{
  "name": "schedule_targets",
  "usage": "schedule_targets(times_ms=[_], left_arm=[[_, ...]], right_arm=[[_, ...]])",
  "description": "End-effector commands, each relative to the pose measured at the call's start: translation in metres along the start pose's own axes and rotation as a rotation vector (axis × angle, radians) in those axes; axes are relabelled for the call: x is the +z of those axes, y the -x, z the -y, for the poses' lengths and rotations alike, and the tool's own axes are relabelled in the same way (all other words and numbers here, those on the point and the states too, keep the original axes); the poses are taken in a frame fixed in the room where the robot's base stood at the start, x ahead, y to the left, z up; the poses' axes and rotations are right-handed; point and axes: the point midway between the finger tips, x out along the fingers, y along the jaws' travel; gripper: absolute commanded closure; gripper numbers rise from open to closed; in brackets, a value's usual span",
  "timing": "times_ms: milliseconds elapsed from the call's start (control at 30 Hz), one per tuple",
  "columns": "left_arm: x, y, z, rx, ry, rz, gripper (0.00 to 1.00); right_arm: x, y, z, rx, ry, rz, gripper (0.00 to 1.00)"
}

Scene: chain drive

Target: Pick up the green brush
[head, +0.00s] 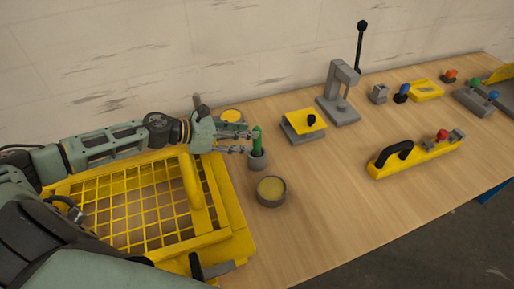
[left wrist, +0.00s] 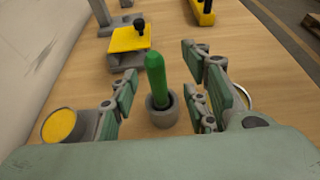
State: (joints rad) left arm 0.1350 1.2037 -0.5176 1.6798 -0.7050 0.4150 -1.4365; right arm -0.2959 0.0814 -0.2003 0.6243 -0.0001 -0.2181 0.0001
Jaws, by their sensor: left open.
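The green brush (head: 256,138) stands upright in a small grey cup (head: 258,161) on the wooden table. In the left wrist view the green brush (left wrist: 156,80) rises from the round grey cup (left wrist: 162,114). My left gripper (head: 246,142) is open at the brush. In the left wrist view, my left gripper's fingers (left wrist: 160,100) lie to either side of the brush, with gaps between them and the handle. The lower end of the brush is hidden inside the cup. My right gripper is not in view.
A yellow mesh guard (head: 130,210) lies under my left arm. A round tin (head: 271,191) stands just in front of the cup. A yellow-topped grey block (head: 303,125), a lever press (head: 340,95) and a yellow handled tool (head: 415,153) stand to the right. Bare table lies between them.

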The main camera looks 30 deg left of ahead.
Motion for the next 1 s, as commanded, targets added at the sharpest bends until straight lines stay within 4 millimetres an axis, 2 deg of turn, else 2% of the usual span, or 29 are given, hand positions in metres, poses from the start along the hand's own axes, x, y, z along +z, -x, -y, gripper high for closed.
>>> schedule_targets(times_ms=[167,333,500,767,1000], left_arm=[[0.004,-0.009,-0.003,0.001,0.001,0.003,0.57],[0.007,-0.031,-0.008,0.0,0.001,0.004,0.57],[0.003,-0.05,-0.008,0.0,0.0,0.002,0.57],[0.0,-0.053,-0.008,0.0,-0.001,-0.001,0.57],[0.0,-0.053,-0.008,0.0,-0.001,-0.001,0.76]], right_arm=[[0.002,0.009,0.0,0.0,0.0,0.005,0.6],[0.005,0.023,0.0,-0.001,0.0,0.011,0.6],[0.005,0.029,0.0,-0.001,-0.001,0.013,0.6],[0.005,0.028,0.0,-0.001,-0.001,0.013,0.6],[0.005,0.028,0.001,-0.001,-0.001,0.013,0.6]])
